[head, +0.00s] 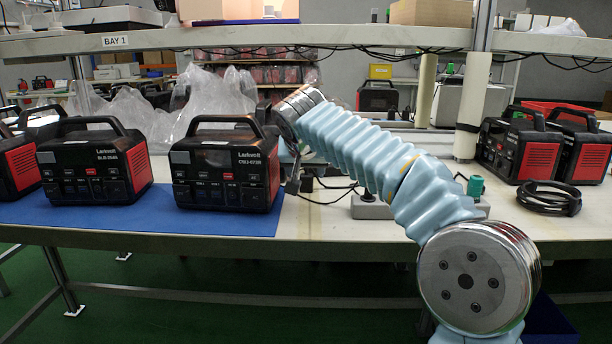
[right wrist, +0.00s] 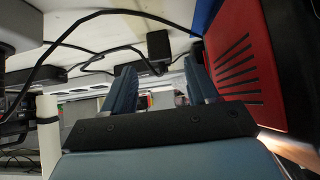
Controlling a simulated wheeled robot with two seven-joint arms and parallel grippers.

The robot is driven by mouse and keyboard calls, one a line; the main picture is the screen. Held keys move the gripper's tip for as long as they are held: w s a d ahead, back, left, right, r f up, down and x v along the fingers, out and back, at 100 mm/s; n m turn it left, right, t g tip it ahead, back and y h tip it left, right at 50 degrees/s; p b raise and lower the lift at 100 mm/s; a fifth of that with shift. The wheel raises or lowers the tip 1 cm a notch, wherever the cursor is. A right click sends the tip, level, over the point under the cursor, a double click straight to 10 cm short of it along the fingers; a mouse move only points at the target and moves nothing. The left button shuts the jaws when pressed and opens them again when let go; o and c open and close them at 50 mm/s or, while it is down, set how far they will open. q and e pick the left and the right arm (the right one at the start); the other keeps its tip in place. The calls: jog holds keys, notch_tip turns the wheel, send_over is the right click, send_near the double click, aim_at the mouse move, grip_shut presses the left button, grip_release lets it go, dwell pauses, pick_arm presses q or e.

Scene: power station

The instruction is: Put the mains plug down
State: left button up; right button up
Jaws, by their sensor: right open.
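The black mains plug (right wrist: 158,46), with its black cable, shows in the right wrist view against the white bench top. It is just beyond my right gripper (right wrist: 160,68), between the lines of the two blue-grey fingers. The fingers are apart and nothing is gripped between them. That power station's red side (right wrist: 243,65) is close to the right finger in the wrist view. My left gripper is out of view.
A blue mat (head: 110,215) carries several black and red power stations. A grey socket block (head: 372,207) with a green plug (head: 475,187) sits mid-bench. A coiled black cable (head: 548,198) and more units stand at right. A shelf (head: 370,40) runs above.

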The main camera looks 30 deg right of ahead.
jog(key=v, duration=0.7)
jog(key=shift+s+p, duration=0.15)
jog(key=shift+p, duration=0.15)
jog(key=shift+a+r, duration=0.1)
